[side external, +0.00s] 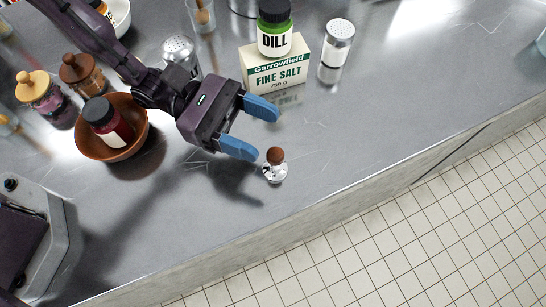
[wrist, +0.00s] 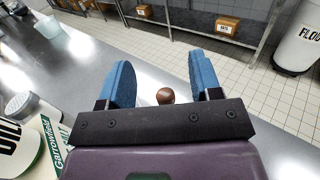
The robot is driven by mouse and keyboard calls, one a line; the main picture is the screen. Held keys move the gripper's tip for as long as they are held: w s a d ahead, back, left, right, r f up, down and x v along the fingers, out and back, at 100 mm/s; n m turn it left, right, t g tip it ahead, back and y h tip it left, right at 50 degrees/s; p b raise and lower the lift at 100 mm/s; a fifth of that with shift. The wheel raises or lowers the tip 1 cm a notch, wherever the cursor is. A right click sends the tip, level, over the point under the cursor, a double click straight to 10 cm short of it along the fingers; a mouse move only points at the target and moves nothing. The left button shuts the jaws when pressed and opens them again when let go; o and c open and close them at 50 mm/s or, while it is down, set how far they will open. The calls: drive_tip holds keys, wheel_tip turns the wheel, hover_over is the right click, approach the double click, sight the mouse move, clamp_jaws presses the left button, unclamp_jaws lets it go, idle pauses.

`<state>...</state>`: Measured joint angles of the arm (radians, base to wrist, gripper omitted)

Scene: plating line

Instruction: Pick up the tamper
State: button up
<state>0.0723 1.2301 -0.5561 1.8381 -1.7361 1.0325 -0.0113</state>
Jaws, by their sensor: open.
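The tamper (side external: 275,170) stands upright on the steel counter near its front edge, with a brown ball-shaped knob on top and a shiny metal base. In the wrist view only its brown knob (wrist: 165,96) shows, between the two blue fingers; its base is hidden behind my gripper's dark bar. My gripper (side external: 256,130) is open and empty. Its blue fingers point toward the tamper, and the lower fingertip in the side view is close to the tamper's left; I cannot tell whether they touch. My gripper also shows in the wrist view (wrist: 160,80).
A brown bowl (side external: 84,148) holding a red jar (side external: 112,128) is at left. The counter right of the tamper is clear up to its edge.

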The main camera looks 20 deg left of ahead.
sight(283, 157)
drive_tip(key=shift+n+t, duration=0.3)
drive_tip(key=f, duration=0.6)
drive_tip(key=shift+w+f, duration=0.25)
drive_tip(key=d, duration=0.5)
drive_tip(key=shift+f, duration=0.2)
drive_tip(key=shift+c, duration=0.4)
drive_tip(key=c, duration=0.9)
